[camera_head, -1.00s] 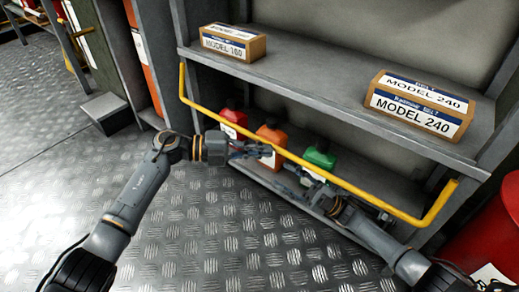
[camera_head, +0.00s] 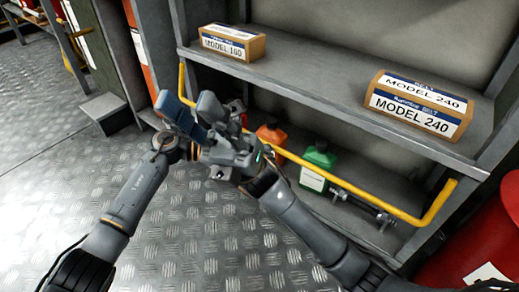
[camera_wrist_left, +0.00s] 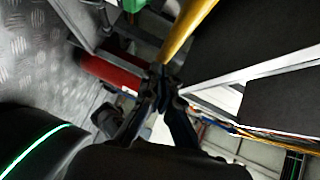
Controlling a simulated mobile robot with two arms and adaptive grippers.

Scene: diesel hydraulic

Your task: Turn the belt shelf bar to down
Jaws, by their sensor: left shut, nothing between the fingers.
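The belt shelf bar is a yellow bar (camera_head: 350,188) with bent ends, running across the shelf front below the upper board. My left gripper is mostly hidden in the head view behind the right gripper and wrist. In the left wrist view, my left gripper (camera_wrist_left: 160,78) is shut and empty. The yellow bar (camera_wrist_left: 188,28) reaches down close to its fingertips there; I cannot tell whether they touch.
Orange (camera_head: 270,133) and green (camera_head: 318,162) bottles stand below, behind the bar. A red drum (camera_head: 480,235) is at the right. The metal floor (camera_head: 200,250) in front is clear.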

